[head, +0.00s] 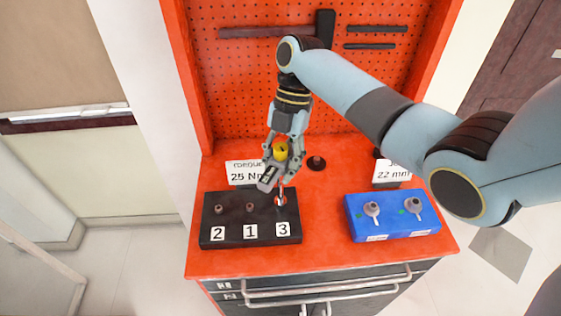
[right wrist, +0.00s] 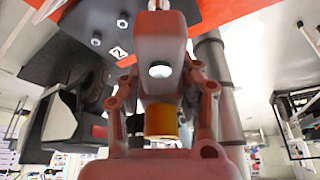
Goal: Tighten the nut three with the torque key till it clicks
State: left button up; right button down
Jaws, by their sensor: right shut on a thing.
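The black block (head: 222,233) lies on the orange bench top, with labels 2, 1 and 3 from left to right. A small stud or nut stands above label 2 (head: 218,209) and above label 1 (head: 250,207). At nut three (head: 281,201), the lower end of the torque key (head: 269,178) stands over or on the nut; contact cannot be told. My right gripper (head: 283,178) is shut on the key, which has a yellow part (head: 280,150) and a grey body. The right wrist view shows the key's body (right wrist: 160,55) between the fingers. My left gripper is out of view.
A blue tray (head: 391,230) with two grey sockets (head: 372,210) is at the right. A dark round knob (head: 317,163) stands behind the block. Signs reading 25 Nm (head: 246,173) and 22 mm (head: 392,173) stand at the back, before a pegboard. Bench between block and tray is clear.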

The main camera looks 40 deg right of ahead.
jog(key=shift+r+m+t+p, duration=0.1)
jog(key=shift+m+t+p, duration=0.5)
jog(key=shift+m+p, duration=0.95)
jog(key=shift+m+y, duration=0.25)
jog(key=shift+y, duration=0.05)
jog(key=m+t, duration=0.2)
jog(key=m, duration=0.3)
jog(key=shift+s+m, duration=0.1)
jog(key=shift+m, duration=0.2)
jog(key=m+t+h, duration=0.1)
jog(key=m+t, duration=0.1)
jog(key=m, duration=0.3)
jog(key=shift+w, duration=0.2)
jog(key=shift+n, duration=0.3)
jog(key=shift+r, duration=0.2)
